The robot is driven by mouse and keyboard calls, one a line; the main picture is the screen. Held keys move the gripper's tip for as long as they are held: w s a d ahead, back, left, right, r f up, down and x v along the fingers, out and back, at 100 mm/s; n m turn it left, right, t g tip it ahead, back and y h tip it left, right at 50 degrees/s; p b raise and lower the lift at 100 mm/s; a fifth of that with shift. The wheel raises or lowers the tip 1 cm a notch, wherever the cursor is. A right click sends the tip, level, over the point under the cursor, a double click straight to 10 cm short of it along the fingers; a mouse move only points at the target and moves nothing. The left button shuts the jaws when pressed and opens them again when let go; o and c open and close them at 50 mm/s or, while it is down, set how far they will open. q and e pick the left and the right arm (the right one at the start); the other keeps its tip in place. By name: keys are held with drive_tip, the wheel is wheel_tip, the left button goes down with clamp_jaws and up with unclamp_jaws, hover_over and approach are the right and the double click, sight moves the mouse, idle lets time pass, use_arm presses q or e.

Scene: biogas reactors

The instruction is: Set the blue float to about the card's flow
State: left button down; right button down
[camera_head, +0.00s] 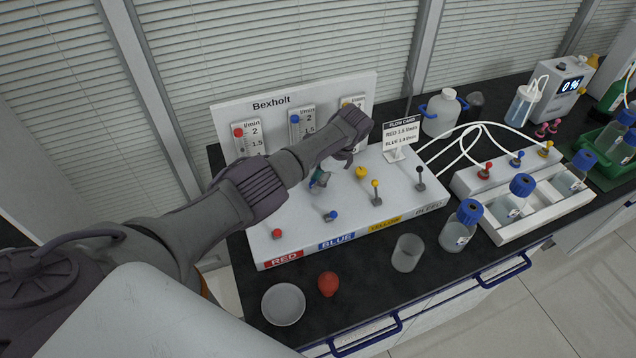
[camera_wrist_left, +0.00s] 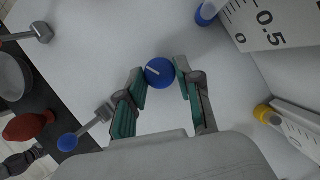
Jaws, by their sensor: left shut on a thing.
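My left gripper (camera_head: 318,180) is over the white Bexholt panel (camera_head: 290,205). In the left wrist view its teal fingers (camera_wrist_left: 160,82) are shut on a round blue knob (camera_wrist_left: 159,72) with a white pointer line. The fingers largely hide this knob in the head view. The blue scale tube (camera_head: 301,124) stands behind, marked 2 and 1.5, with a blue part near its top. In the wrist view, a blue part (camera_wrist_left: 207,14) sits beside the low end of a scale. The flow card (camera_head: 401,134) has RED and BLUE lines; its figures are small. My right gripper is out of view.
A blue-tipped lever (camera_head: 330,216), red lever (camera_head: 277,234), yellow knob (camera_head: 361,172), yellow lever (camera_head: 376,192) and bleed lever (camera_head: 420,180) stand nearby. A beaker (camera_head: 407,253), red bulb (camera_head: 328,284) and dish (camera_head: 283,304) sit in front.

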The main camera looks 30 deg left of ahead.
use_arm(q)
drive_tip(key=shift+n, duration=0.5)
drive_tip(key=c, duration=0.8)
unclamp_jaws()
drive_tip(key=shift+o, duration=0.2)
drive_tip(key=v, duration=1.2)
drive_tip(key=shift+w, duration=0.2)
drive_tip(key=shift+a, duration=0.15)
